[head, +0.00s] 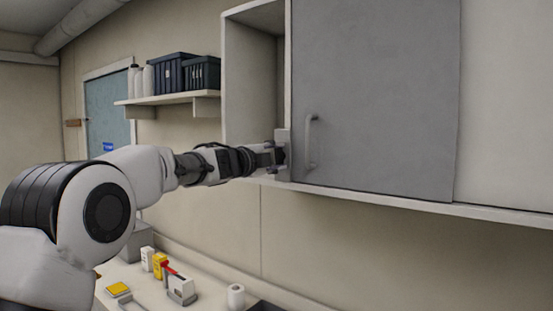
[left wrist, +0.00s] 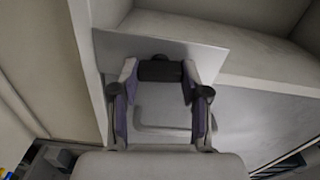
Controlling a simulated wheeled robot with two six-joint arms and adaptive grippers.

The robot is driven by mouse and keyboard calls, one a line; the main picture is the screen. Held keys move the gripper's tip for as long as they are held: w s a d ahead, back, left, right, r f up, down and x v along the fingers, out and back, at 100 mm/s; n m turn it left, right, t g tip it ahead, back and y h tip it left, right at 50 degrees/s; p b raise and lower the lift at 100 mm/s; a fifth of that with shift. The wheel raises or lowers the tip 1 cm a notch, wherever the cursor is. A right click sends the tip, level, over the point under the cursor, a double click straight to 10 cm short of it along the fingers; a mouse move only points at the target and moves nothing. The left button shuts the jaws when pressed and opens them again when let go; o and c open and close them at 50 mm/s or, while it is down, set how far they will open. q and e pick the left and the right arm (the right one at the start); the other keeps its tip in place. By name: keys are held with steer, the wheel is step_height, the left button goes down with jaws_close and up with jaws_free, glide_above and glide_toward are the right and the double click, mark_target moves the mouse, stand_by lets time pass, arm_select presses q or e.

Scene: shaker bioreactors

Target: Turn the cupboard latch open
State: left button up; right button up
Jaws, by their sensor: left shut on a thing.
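The wall cupboard (head: 249,97) has a flat grey door (head: 385,90) with a vertical bar handle (head: 311,141). The left end of the cupboard is uncovered and its inside shows. A light latch plate (head: 282,138) sits at the door's lower left edge. My left gripper (head: 277,155) reaches it from the left. In the left wrist view, the gripper's fingers (left wrist: 160,84) are closed on both sides of a dark, roller-shaped latch knob (left wrist: 160,70) in front of a pale plate (left wrist: 125,48). The fingers hide part of the latch. My right gripper is not in view.
A wall shelf (head: 165,98) with dark bins (head: 187,73) and white bottles is left of the cupboard. The wall under the cupboard is clear.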

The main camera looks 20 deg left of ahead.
arm_select(q)
steer(key=shift+f+m, duration=0.1)
steer(key=shift+m, duration=0.5)
steer(key=o, duration=1.1)
steer(key=shift+o, duration=0.2)
steer(key=shift+s, duration=0.2)
steer(key=v, duration=1.1)
steer(key=shift+s, duration=0.25)
